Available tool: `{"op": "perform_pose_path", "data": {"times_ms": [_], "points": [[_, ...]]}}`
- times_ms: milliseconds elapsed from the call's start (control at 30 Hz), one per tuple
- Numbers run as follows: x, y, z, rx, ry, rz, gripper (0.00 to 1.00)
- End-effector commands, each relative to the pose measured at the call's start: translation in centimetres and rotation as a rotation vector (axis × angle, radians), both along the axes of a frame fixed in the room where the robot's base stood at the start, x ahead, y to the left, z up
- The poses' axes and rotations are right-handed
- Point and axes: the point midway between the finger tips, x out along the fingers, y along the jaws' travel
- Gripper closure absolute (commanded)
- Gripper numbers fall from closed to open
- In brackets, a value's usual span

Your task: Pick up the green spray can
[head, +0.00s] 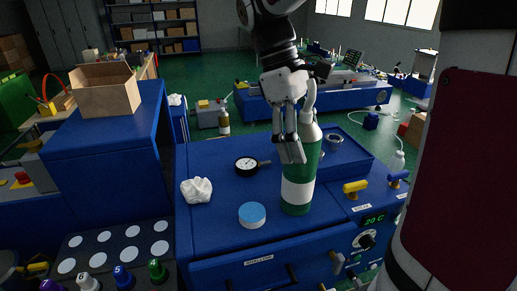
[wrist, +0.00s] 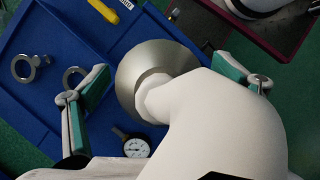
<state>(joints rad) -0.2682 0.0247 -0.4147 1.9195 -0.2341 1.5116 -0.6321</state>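The green spray can (head: 298,180), with a white band and a pale top, stands upright on the blue bench top. My gripper (head: 292,145) points down at the can's upper part, with one finger in front of it. In the wrist view, the can's metallic shoulder (wrist: 150,68) and large white cap lie between the two green-padded fingers of my gripper (wrist: 170,86). The fingers are apart, with a visible gap between the left finger and the can. The can's lower body is hidden in the wrist view.
A dial gauge (head: 247,166), a crumpled white cloth (head: 197,190) and a blue-lidded round tin (head: 252,214) lie left of the can. A blue tray (head: 352,150) with metal rings is behind it to the right. A yellow-handled valve (head: 355,187) is at right.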

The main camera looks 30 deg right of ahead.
Motion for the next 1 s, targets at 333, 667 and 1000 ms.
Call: {"op": "perform_pose_path", "data": {"times_ms": [333, 667, 1000], "points": [[0.0, 0.0, 0.0, 0.000, 0.000, 0.000, 1.00], [0.0, 0.0, 0.3, 0.000, 0.000, 0.000, 1.00], [0.2, 0.6, 3.7, 0.000, -0.003, 0.004, 1.00]]}}
